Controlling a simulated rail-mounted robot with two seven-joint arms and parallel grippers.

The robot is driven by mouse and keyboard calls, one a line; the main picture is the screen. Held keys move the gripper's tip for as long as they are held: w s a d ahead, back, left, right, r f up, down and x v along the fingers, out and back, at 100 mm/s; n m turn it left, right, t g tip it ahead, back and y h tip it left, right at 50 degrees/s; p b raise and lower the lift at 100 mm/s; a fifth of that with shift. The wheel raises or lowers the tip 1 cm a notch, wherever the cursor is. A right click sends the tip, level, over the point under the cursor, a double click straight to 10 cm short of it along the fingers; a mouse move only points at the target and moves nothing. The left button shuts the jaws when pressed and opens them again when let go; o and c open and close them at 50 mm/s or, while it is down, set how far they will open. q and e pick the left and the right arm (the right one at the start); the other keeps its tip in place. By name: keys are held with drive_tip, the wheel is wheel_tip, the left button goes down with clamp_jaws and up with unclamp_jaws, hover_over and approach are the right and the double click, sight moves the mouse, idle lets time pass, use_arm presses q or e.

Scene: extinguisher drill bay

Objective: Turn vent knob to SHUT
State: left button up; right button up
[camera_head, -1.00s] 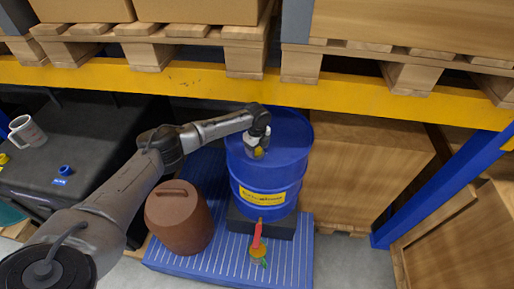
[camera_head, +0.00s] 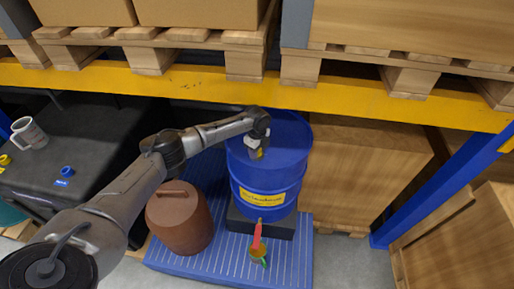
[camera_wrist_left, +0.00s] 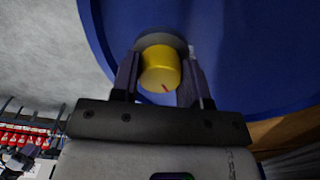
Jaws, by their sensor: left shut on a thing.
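The vent knob (camera_wrist_left: 160,70) is a yellow cylinder with a red mark on its face, on a grey round base on top of the blue drum. In the left wrist view it sits between the two dark fingers of my left gripper (camera_wrist_left: 158,82), which is shut on it. In the head view my left gripper (camera_head: 256,153) reaches over the top of the blue drum (camera_head: 265,178) and mostly hides the knob. The red mark points down and a little right in the wrist view. No SHUT label is readable. My right gripper is not in view.
A brown canister (camera_head: 179,217) stands left of the drum on a blue ribbed platform (camera_head: 200,262). A red-handled tap (camera_head: 257,240) is at the drum's front. A yellow rack beam (camera_head: 330,97) runs behind the arm.

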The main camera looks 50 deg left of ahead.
use_arm(q)
drive_tip(key=n+p, duration=0.2)
drive_tip(key=n, duration=0.1)
drive_tip(key=shift+d+r+n+p, duration=0.1)
drive_tip(key=shift+r+n+p, duration=0.1)
drive_tip(key=shift+n+p, duration=0.15)
drive_tip(key=n+p, duration=0.3)
drive_tip(key=n, duration=0.1)
drive_tip(key=shift+n, duration=0.25)
drive_tip(key=n+p, duration=0.1)
drive_tip(key=n, duration=0.2)
drive_tip(key=shift+n+p, duration=0.3)
drive_tip(key=shift+p, duration=0.1)
drive_tip(key=shift+n+p, duration=0.85)
drive_tip(key=shift+n, duration=1.35)
drive_tip(key=shift+f, duration=0.1)
drive_tip(key=o, duration=0.9)
wheel_tip(320, 180, up, 5)
drive_tip(key=shift+r+p, duration=0.1)
drive_tip(key=shift+p, duration=0.55)
drive_tip(key=shift+r, duration=1.1)
